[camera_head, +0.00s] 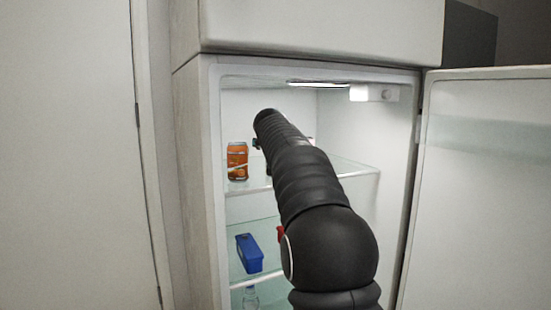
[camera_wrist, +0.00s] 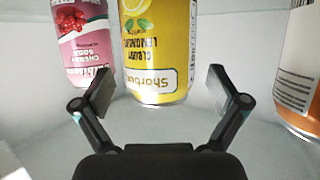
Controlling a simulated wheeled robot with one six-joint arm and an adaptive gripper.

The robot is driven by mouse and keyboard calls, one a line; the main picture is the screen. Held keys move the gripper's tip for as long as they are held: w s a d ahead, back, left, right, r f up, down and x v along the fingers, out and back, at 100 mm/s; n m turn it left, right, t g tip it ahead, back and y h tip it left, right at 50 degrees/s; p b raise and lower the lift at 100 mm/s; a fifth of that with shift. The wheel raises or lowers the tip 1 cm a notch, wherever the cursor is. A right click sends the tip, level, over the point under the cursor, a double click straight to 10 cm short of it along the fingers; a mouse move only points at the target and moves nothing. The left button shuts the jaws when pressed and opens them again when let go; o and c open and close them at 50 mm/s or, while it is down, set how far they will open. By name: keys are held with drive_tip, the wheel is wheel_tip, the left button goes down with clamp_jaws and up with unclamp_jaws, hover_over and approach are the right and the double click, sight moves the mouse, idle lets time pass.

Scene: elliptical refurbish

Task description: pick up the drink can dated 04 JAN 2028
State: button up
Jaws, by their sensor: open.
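In the wrist view, my gripper (camera_wrist: 161,88) is open and empty, its two fingers spread apart. A yellow cloudy lemonade can (camera_wrist: 157,50) stands just beyond the fingertips, roughly centred between them. A pink cherry soda can (camera_wrist: 82,40) stands beside it on the left. An orange can (camera_wrist: 300,85) with a barcode is at the right edge, outside the right finger. Labels appear upside down in this view. I see no readable date on any can.
The fridge stands open, its door (camera_head: 485,190) swung to the right. The glass upper shelf (camera_head: 352,172) is clear at right. A blue box (camera_head: 249,253) sits on a lower shelf, with a clear bottle (camera_head: 250,297) below. The fridge's left wall is close to the orange can.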

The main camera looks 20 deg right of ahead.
drive_tip(key=shift+w+d+f, duration=0.15)
drive_tip(key=shift+w+d, duration=0.05)
drive_tip(key=shift+w, duration=0.15)
drive_tip(key=c, duration=1.6)
drive_tip(key=shift+o, duration=0.2)
